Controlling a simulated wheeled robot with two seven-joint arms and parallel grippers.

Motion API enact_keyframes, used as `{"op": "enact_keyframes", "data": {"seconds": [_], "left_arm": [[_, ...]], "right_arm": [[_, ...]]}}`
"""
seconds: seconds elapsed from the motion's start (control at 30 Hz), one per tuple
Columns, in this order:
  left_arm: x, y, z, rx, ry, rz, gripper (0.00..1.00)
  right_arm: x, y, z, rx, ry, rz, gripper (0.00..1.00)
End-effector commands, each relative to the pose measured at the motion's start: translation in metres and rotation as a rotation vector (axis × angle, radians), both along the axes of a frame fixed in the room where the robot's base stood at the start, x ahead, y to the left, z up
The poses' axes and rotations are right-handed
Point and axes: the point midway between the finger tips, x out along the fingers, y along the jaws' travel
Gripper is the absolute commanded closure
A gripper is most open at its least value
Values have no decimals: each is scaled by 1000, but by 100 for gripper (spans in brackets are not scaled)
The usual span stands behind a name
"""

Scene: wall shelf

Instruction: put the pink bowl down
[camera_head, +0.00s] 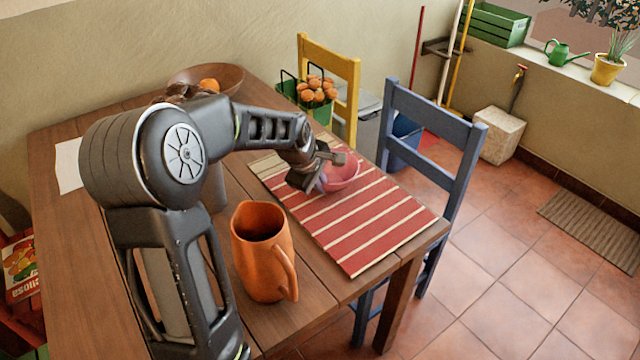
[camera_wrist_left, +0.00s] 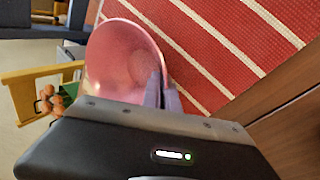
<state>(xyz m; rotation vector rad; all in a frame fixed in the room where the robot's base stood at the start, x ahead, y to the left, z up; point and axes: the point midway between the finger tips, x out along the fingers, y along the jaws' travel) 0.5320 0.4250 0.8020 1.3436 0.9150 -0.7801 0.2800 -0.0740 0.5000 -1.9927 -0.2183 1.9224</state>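The pink bowl (camera_head: 344,174) is at the far part of the red striped mat (camera_head: 375,222) on the wooden table. My left gripper (camera_head: 323,178) is at the bowl's near left side and hides part of it. In the left wrist view, the gripper's two fingers (camera_wrist_left: 163,92) are close together, with the rim of the bowl (camera_wrist_left: 118,55) between them. The bowl looks upright and empty inside. I cannot tell whether its base touches the mat or hangs slightly above it. My right gripper is not in view.
An orange jug (camera_head: 262,255) stands near the mat's left edge. A brown bowl (camera_head: 232,78) with orange fruit is at the back. A yellow chair (camera_head: 330,62) and a blue chair (camera_head: 437,120) stand against the table's far side. The mat's near half is clear.

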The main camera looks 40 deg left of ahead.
Motion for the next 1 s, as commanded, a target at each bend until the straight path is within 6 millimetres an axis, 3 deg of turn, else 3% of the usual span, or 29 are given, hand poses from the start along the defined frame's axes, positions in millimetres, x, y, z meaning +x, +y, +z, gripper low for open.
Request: {"op": "enact_keyframes", "data": {"seconds": [0.3,0.7,1.0], "left_arm": [[0,0,-2,0,1,0,75],[-2,0,7,0,-2,0,75],[-24,-2,52,0,-4,1,75]], "right_arm": [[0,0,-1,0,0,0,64],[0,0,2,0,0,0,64],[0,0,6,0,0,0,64]]}}
